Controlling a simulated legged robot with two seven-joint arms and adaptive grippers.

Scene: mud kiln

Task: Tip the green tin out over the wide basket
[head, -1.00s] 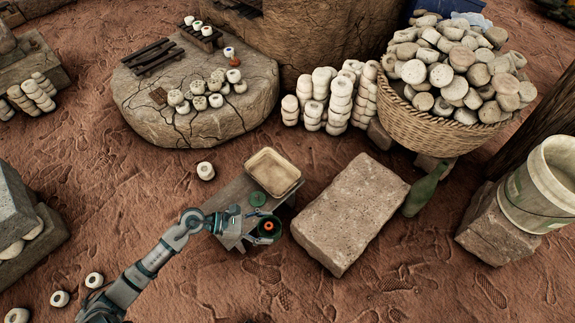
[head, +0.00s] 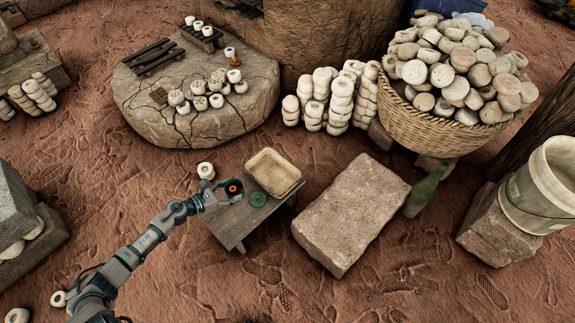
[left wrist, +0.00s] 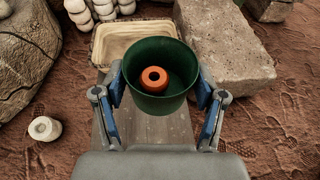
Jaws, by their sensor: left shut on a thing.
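The green tin (head: 236,195) is upright in my left gripper (head: 229,191), at the left end of the small bench. In the left wrist view, the fingers (left wrist: 161,88) are shut on both sides of the tin (left wrist: 160,102). An orange ring-shaped piece (left wrist: 154,79) lies inside it. A shallow, wide rectangular basket (head: 273,190) sits on the bench, just right of the tin and beyond it in the wrist view (left wrist: 98,48); it looks empty. My right gripper is not in view.
A large stone block (head: 350,215) stands to the right, with a green bottle (head: 425,192) beyond. A big round woven basket (head: 430,133) is heaped with pale pieces.

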